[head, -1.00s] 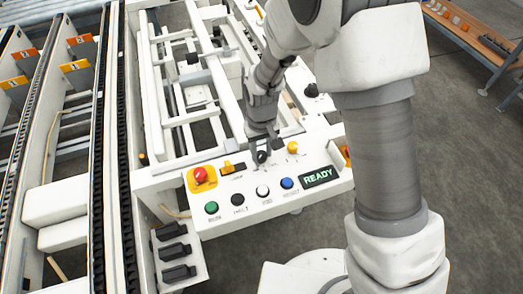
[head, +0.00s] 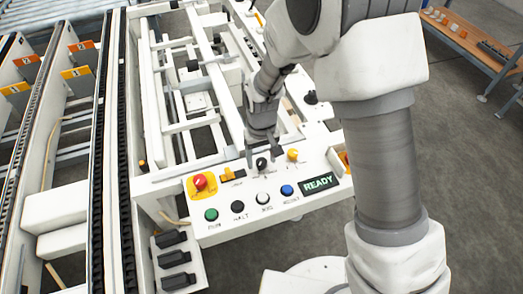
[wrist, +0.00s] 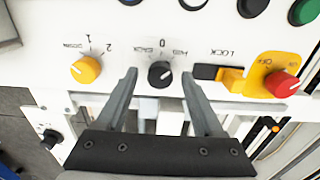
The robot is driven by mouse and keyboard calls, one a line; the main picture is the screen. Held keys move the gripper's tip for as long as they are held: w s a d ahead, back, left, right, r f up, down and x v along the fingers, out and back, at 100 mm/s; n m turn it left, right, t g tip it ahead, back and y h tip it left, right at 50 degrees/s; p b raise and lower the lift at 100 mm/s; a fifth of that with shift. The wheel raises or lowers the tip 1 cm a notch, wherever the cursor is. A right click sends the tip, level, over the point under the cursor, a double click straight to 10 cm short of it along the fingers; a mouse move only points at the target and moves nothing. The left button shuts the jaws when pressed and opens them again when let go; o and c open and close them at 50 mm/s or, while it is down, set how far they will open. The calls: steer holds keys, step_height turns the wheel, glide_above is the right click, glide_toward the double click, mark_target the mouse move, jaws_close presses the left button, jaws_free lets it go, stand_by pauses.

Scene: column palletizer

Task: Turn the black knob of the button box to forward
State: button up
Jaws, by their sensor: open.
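The black knob (head: 262,163) stands on the white sloped panel of the button box (head: 222,222), between an orange lock switch and a yellow knob. In the wrist view the panel appears upside down, and the black knob (wrist: 160,75) lies under a "0" mark, with small blurred labels on either side. Its exact pointer direction is hard to read. My gripper (head: 265,152) is open above the panel. In the wrist view its fingertips (wrist: 159,77) spread to the left and right of the knob, with a visible gap on both sides.
The yellow knob (wrist: 86,70) and the orange lock switch (wrist: 230,78) flank the black knob closely. A display (head: 318,183) reads READY. White machine rails (head: 190,125) lie behind.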

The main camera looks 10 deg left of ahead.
mark_target(262, 161)
step_height(262, 161, up, 17)
steer(key=p, duration=0.2)
steer(key=shift+r+p, duration=0.2)
steer(key=shift+p, duration=0.1)
steer(key=s+d+r+m+t+p, duration=0.2)
steer(key=s+d+r+m, duration=0.1)
steer(key=d+r, duration=0.9)
steer(key=s+d+r+m+t+p, duration=0.1)
steer(key=s+d+r, duration=0.2)
steer(key=s+d, duration=0.2)
steer(key=s+d+r+m+t+p, duration=0.1)
steer(key=s+d+r+m+t, duration=0.1)
steer(key=s+d, duration=0.3)
steer(key=shift+s+d+r+t, duration=0.3)
steer(key=shift+s+d+r, duration=0.1)
steer(key=shift+d+r, duration=0.4)
